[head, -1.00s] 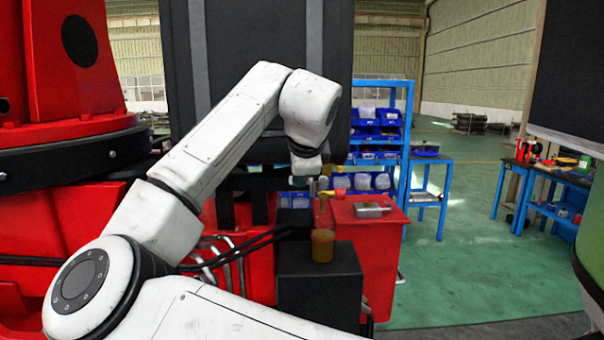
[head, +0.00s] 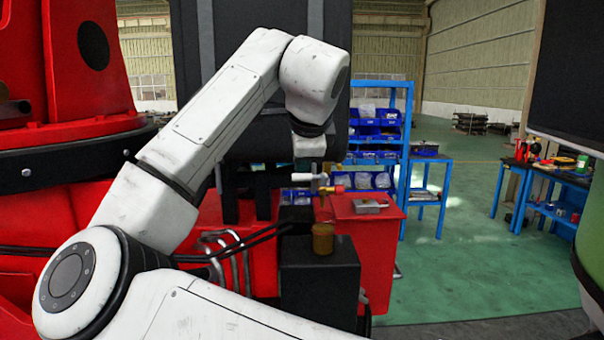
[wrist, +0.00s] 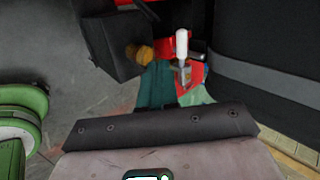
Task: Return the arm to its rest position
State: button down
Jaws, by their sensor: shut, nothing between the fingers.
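My white arm rises from the lower left of the head view, bends at a high elbow and points its end down near the middle. My gripper (head: 309,146) hangs at that end, small and partly merged with the wrist. It looks shut and holds nothing. It is above the red cabinet and the black box, seemingly clear of both.
An amber jar (head: 322,238) stands on a black box (head: 320,283). A white-handled fitting (head: 309,177) is just below my gripper; the gap is unclear. A red cabinet (head: 372,240), blue shelving (head: 408,130) and a red crane stand (head: 85,65) surround it. Green floor (head: 455,255) is open at right.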

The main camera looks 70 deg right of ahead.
jog(key=shift+v, duration=2.35)
jog(key=shift+w, duration=0.1)
jog(key=w+a+f+n, duration=0.3)
jog(key=f+n, duration=0.3)
jog(key=f, duration=0.4)
jog(key=w+a+f+n+t, duration=0.1)
jog(key=w+a+f+n, duration=0.15)
jog(key=f+n, duration=0.55)
jog(key=w+a+f+n, duration=0.2)
jog(key=w+f+n, duration=0.2)
jog(key=f, duration=0.8)
jog(key=s+a+f+n+y, duration=0.1)
jog(key=s+a+f+n, duration=0.15)
jog(key=f, duration=0.35)
jog(key=s+a+f+n+g+y, duration=0.1)
jog(key=s+a+f+n, duration=0.1)
jog(key=s+a+f, duration=0.3)
jog(key=s+a+f+n+y, duration=0.1)
jog(key=a+f+n, duration=0.2)
jog(key=f, duration=0.3)
jog(key=s+a+f+n+g+y, duration=0.2)
jog(key=s+a+f+n+y, duration=0.2)
jog(key=s+a+f, duration=0.5)
jog(key=s+f, duration=0.1)
jog(key=s, duration=0.2)
jog(key=shift+s+g, duration=0.25)
jog(key=shift+g, duration=0.15)
jog(key=shift+a, duration=0.1)
